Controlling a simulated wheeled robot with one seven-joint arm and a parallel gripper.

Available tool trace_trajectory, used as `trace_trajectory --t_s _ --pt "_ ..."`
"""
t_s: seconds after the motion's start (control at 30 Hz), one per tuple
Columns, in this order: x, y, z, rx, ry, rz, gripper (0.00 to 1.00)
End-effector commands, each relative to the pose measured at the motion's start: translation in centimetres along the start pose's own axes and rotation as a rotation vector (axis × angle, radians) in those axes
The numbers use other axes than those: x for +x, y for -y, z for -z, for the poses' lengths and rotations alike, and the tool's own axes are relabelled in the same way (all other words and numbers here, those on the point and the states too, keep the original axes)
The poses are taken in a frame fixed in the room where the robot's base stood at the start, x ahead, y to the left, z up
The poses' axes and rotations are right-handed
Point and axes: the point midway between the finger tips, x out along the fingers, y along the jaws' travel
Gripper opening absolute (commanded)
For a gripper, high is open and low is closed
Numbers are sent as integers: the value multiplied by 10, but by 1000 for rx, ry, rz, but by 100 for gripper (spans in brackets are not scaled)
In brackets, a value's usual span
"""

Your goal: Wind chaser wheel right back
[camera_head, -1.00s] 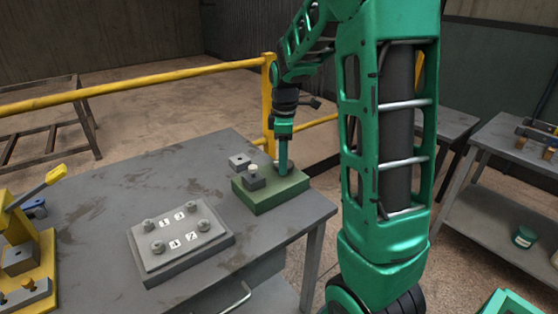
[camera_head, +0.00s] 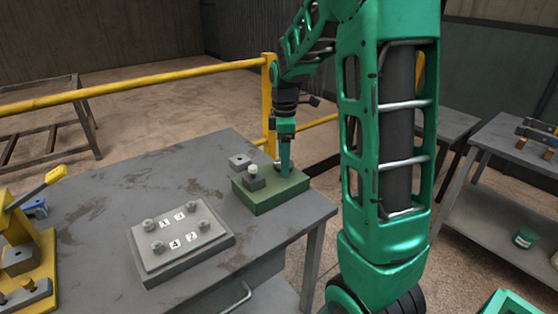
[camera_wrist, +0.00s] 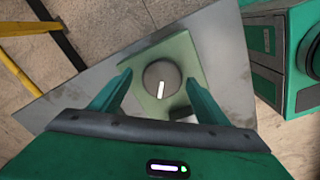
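The chaser wheel (camera_wrist: 161,78) is a round grey knob with a white mark on its top, on a pale green block in the wrist view. In the wrist view my gripper (camera_wrist: 159,77) is open, with one finger on each side of the wheel. Small gaps show between the fingers and the wheel. I cannot tell the exact height of the fingertips against it.
A small grey block with a white top (camera_head: 254,178) stands on the green block. A grey plate with several knobs and number labels (camera_head: 180,255) lies at the front. A yellow lever device (camera_head: 40,262) stands left. A yellow rail (camera_head: 130,87) runs behind.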

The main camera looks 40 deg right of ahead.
Motion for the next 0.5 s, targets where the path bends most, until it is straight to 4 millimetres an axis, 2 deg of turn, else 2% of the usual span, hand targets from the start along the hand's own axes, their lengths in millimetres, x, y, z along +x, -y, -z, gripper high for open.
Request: trace_trajectory --t_s 0.27,0.37,0.5 --pt "-3 1 0 0 1 4 69" --pt "-13 1 0 -1 0 2 69" --pt "-37 0 1 -1 0 1 69"
